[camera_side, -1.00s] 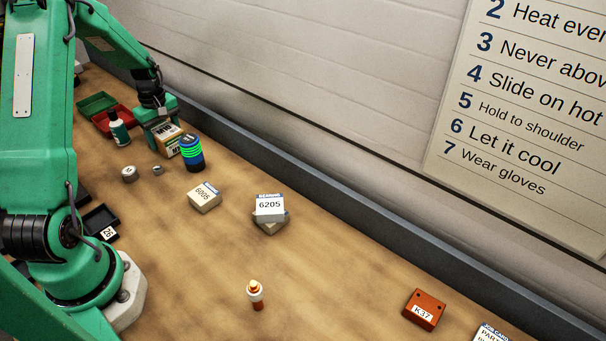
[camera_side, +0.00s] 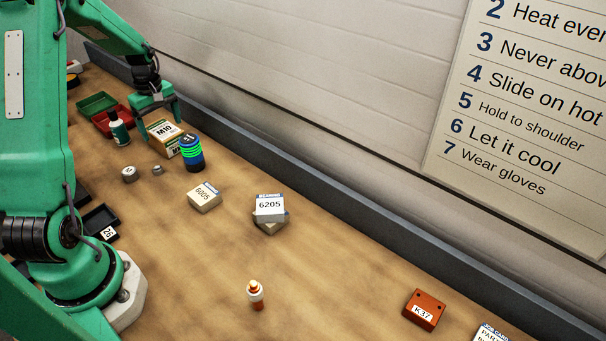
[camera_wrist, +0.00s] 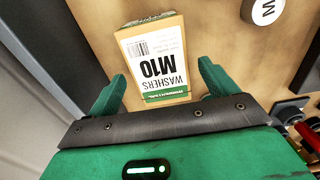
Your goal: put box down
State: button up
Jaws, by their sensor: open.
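A box labelled M10 WASHERS, white and green on top with tan sides, stands on the wooden bench (camera_side: 330,270). In the side view the box (camera_side: 165,136) is at the far end, between the dark green bottle and the blue-green can. In the wrist view the box (camera_wrist: 155,60) lies just ahead of my fingers, its green end nearest me. My gripper (camera_side: 157,112) is open and above the box. In the wrist view my gripper (camera_wrist: 162,88) has its fingers spread on either side of the near end, with gaps visible.
A blue can with green bands (camera_side: 192,153) is close beside the box. A green bottle (camera_side: 118,128) and red and green bins (camera_side: 113,118) stand to its left. Small metal parts (camera_side: 130,174) and a 6005 box (camera_side: 205,196) are nearer. The grey wall ledge (camera_side: 300,190) runs behind.

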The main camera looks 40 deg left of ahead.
aim_at(163, 129)
notch_tip(163, 129, up, 8)
jog(key=shift+r, duration=0.15)
dwell(0.7)
jog(key=s+d+r+m+t+y, duration=0.1)
jog(key=d+r+m, duration=0.35)
jog(key=d, duration=0.35)
jog(key=s+d+r+m+t, duration=0.1)
jog(key=d+r+m, duration=0.2)
jog(key=d+r, duration=0.35)
jog(key=s+d+m+t, duration=0.1)
jog(key=s+d+m, duration=0.4)
jog(key=d, duration=0.3)
jog(key=s+d+m+t+h, duration=0.1)
jog(key=s+d+m+t, duration=0.1)
jog(key=s+d+m, duration=0.3)
jog(key=shift+s+d+r+t, duration=0.25)
jog(key=shift+s+d, duration=0.3)
jog(key=shift+d, duration=1.2)
jog(key=shift+m, duration=0.25)
